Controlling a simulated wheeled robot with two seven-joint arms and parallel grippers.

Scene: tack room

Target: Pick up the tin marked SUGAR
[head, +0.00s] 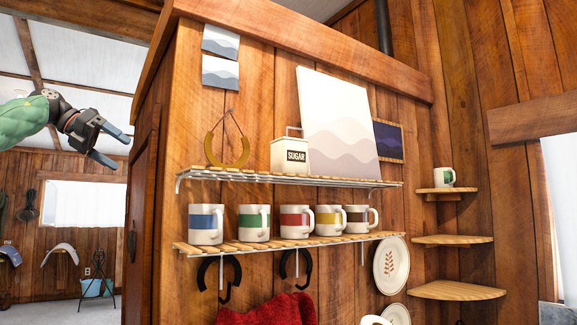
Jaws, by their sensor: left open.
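The tin marked SUGAR (290,157) is white with a dark label and a handle or lid piece on top. It stands upright on the upper slatted shelf (245,175), between a horseshoe and a pale wave picture. My left gripper (124,148) is open and empty at the upper left, in the air, well to the left of the tin and apart from it. My right gripper is not in view.
A hanging horseshoe (213,147) is left of the tin; the wave picture (335,130) is on its right. Several striped mugs (254,222) stand on the lower shelf. A wooden wall end (143,200) lies between my left gripper and the shelves. Corner shelves (455,240) are at right.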

